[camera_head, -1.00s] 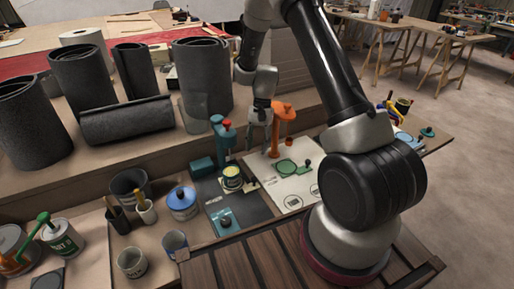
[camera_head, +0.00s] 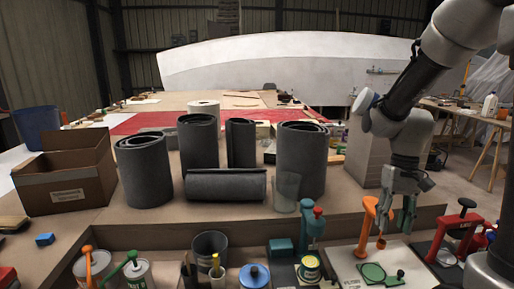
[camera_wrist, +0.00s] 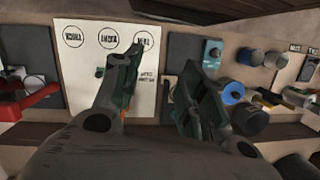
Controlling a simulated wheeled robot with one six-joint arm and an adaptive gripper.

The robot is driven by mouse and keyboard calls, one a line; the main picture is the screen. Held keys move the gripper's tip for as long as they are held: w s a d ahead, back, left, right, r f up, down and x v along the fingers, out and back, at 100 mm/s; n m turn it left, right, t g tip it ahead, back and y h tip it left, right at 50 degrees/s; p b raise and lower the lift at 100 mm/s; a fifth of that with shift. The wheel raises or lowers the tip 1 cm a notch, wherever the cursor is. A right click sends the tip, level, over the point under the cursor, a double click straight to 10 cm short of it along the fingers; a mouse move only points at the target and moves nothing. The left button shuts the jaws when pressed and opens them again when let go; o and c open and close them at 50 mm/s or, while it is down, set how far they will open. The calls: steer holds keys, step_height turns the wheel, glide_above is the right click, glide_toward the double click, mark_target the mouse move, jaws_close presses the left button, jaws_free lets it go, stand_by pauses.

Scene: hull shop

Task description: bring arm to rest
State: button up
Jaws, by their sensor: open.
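My gripper (camera_head: 394,222) hangs at the right in the head view, fingers pointing down, above the white board (camera_head: 348,262) and beside the orange stand (camera_head: 368,222). In the wrist view my gripper (camera_wrist: 163,62) has its two fingers spread apart. Nothing shows between them, and the white board (camera_wrist: 82,60) with its printed circles lies beyond. I cannot tell the exact height of the fingertips over the board.
A teal press (camera_head: 312,228) and a red press (camera_head: 455,232) stand either side. Dark rolls (camera_head: 302,160) stand on the raised shelf behind, near a clear cylinder (camera_head: 287,192). A cardboard box (camera_head: 68,185) is at left. Cans and a blue-lidded tub (camera_head: 254,276) line the front.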

steer(key=s+d+r+n+t, duration=0.1)
steer(key=s+d+r+t, duration=0.1)
steer(key=s+r+t, duration=0.4)
steer(key=shift+s+r+t+h, duration=0.4)
steer(key=shift+s+r, duration=2.35)
steer(key=shift+r, duration=1.2)
